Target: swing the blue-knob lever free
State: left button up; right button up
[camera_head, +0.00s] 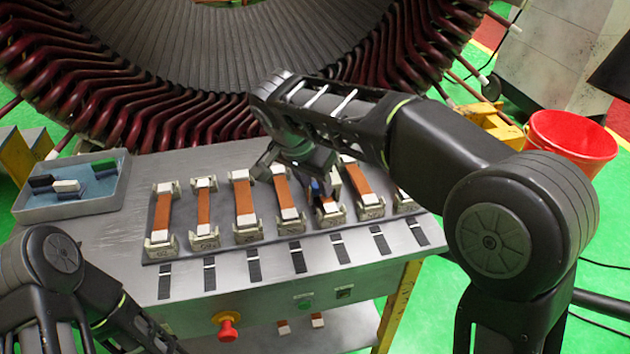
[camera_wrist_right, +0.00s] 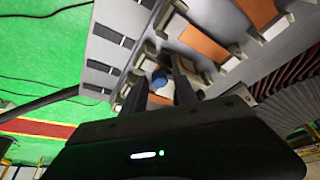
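The blue knob (camera_head: 315,186) of the lever stands by the right part of the row of coil holders, at a holder with a short orange strip (camera_head: 328,205). My right gripper (camera_head: 296,182) is above that holder, pointing down. In the right wrist view the blue knob (camera_wrist_right: 159,79) lies between my two spread fingers (camera_wrist_right: 160,95), with space around it. The fingers look open, and I cannot tell whether either touches the lever. Most of the lever is hidden behind the gripper. My left arm is at the lower left, with its gripper out of frame.
Other holders with orange strips (camera_head: 244,200) stand close on both sides along the grey table (camera_head: 180,305). A blue tray (camera_head: 105,195) is at the left. A red stop button (camera_head: 228,330) is on the front. The large stator (camera_head: 160,115) rises behind. A red bucket (camera_head: 570,140) stands right.

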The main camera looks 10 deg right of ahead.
jog(key=shift+o, duration=0.6)
jog(key=v, duration=0.7)
jog(key=shift+s+r, duration=0.2)
jog(key=shift+r, duration=0.15)
jog(key=shift+a, duration=0.1)
